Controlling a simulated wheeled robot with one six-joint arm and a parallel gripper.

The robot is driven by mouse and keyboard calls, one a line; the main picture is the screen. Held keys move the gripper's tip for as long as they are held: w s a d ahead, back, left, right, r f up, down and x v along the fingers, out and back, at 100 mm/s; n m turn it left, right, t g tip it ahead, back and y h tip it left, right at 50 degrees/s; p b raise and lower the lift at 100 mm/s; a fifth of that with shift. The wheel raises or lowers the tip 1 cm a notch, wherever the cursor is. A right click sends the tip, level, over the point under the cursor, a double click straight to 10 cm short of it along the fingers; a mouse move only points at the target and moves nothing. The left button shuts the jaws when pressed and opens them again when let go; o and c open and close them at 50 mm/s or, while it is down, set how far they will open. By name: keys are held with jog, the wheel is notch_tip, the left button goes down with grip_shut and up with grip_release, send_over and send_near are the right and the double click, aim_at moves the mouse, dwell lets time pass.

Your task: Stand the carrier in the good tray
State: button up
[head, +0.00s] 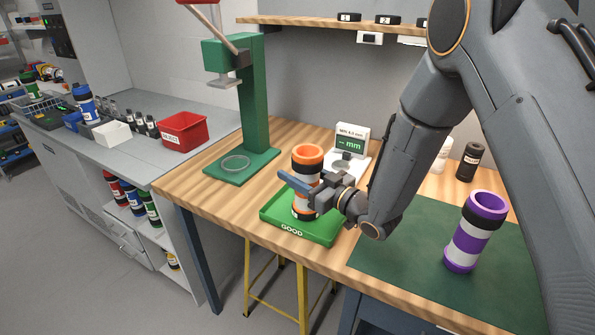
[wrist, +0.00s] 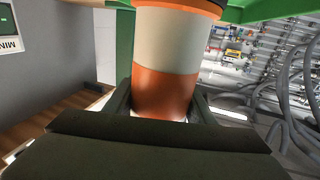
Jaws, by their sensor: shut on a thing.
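The carrier (head: 307,160) is an upright cylinder with orange bands and a white body, at the green tray labelled GOOD (head: 292,237) on the wooden bench. My gripper (head: 305,186) is shut around the carrier's side from the right. In the wrist view the carrier (wrist: 167,50) fills the space between the two dark jaws. Its lower end is at the tray floor in the head view; I cannot tell whether it touches or hangs just above.
A green press (head: 255,100) stands left of the tray. A gauge reading mm (head: 349,145) stands behind. A purple and white carrier (head: 472,235) stands on the green mat (head: 405,255) at right, near a dark bottle (head: 468,162). A red bin (head: 183,131) is on the grey counter.

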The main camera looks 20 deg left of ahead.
aim_at(316, 183)
jog(key=o, duration=1.4)
jog(key=shift+c, duration=0.2)
jog(key=b+v, duration=0.2)
jog(key=v, duration=0.6)
jog(key=shift+b, duration=0.3)
jog(key=shift+a, duration=0.1)
